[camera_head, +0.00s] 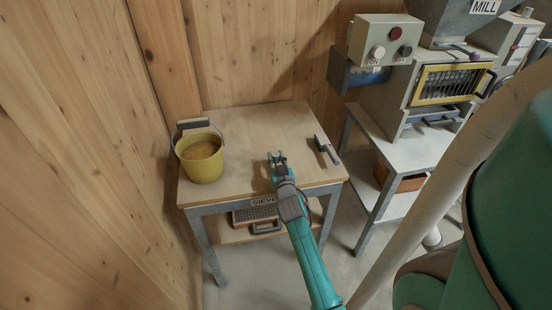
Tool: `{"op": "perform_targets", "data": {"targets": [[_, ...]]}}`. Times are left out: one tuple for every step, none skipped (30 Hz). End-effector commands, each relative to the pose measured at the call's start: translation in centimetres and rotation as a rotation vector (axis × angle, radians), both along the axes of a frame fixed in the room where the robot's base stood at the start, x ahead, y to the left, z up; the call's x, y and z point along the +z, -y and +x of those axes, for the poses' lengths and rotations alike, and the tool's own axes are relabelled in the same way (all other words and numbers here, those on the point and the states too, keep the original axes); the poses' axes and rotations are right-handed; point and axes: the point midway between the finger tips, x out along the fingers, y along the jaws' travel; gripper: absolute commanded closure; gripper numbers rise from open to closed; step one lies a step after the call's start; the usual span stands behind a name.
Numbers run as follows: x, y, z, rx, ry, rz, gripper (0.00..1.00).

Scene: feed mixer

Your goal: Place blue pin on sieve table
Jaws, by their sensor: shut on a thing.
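The sieve table (240,122) has a light wooden top, grey legs and a "SIEVE" label on its front. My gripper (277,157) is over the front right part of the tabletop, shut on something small. The blue pin cannot be made out clearly; what shows between the fingertips is too small to tell its colour or shape. I cannot tell whether the gripper or the held thing touches the tabletop.
A yellow bucket (203,158) of grain stands at the table's left. A grey, dark-handled tool (326,149) lies near its right edge. A sieve tray (252,215) sits on the lower shelf. The mill (440,85) stands right. The tabletop's middle is clear.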

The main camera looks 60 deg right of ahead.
Motion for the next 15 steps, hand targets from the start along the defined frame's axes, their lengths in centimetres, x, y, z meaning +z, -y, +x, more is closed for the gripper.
{"op": "perform_targets", "data": {"targets": [[-0.17, -0.01, -0.01, 0.000, -0.001, 0.001, 1.00], [-0.26, -0.01, -0.01, 0.000, 0.000, 0.001, 1.00], [-0.21, -0.01, -0.01, 0.000, 0.000, 0.001, 0.63], [-0.21, -0.01, -0.01, 0.000, 0.000, 0.001, 0.55], [-0.20, -0.01, -0.01, 0.000, 0.000, 0.001, 0.48], [-0.20, -0.01, -0.02, 0.000, 0.000, 0.001, 0.47], [-0.20, -0.01, -0.02, 0.000, 0.000, 0.001, 0.47], [-0.19, -0.01, -0.02, 0.000, 0.000, 0.001, 0.47], [-0.19, -0.01, -0.02, 0.000, 0.000, 0.001, 0.47], [-0.19, -0.01, -0.02, 0.000, 0.000, 0.001, 0.47], [-0.19, -0.01, -0.02, 0.000, 0.000, 0.001, 0.47], [-0.19, -0.01, -0.02, 0.000, 0.001, 0.001, 0.47], [-0.18, -0.01, -0.02, 0.000, 0.001, 0.001, 0.47], [-0.15, -0.01, -0.02, 0.000, 0.001, 0.001, 0.47], [-0.05, -0.02, -0.01, 0.000, 0.000, 0.000, 0.47]]}}
